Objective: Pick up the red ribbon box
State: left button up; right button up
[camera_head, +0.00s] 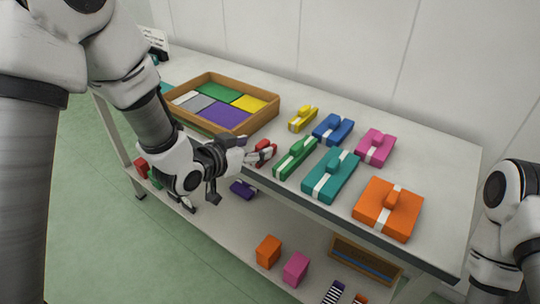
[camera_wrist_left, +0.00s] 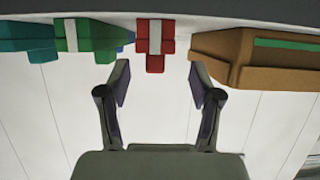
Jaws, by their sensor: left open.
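The red ribbon box (camera_head: 264,150) is small, with a white band, and sits near the table's front edge. My left gripper (camera_head: 243,155) is right beside it and partly hides it in the head view. In the left wrist view, which looks upside down, the red ribbon box (camera_wrist_left: 155,60) lies ahead, roughly centred between the fingertips. The left gripper's fingers (camera_wrist_left: 159,85) are spread apart with nothing between them. I cannot tell whether a finger touches the box. My right gripper is out of view; only part of that arm shows at the right edge.
A green ribbon box (camera_head: 296,157) stands close to the right of the red one. Teal (camera_head: 331,175), orange (camera_head: 375,215), blue, pink and yellow boxes stand beyond. A wooden tray (camera_head: 272,108) with coloured panels is behind left. A lower shelf holds several blocks.

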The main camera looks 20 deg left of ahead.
aim_at(269, 145)
pick_arm(q)
jog(key=x, duration=0.6)
jog(key=shift+d+f, duration=0.25)
grip_shut()
jog(key=shift+r, duration=0.1)
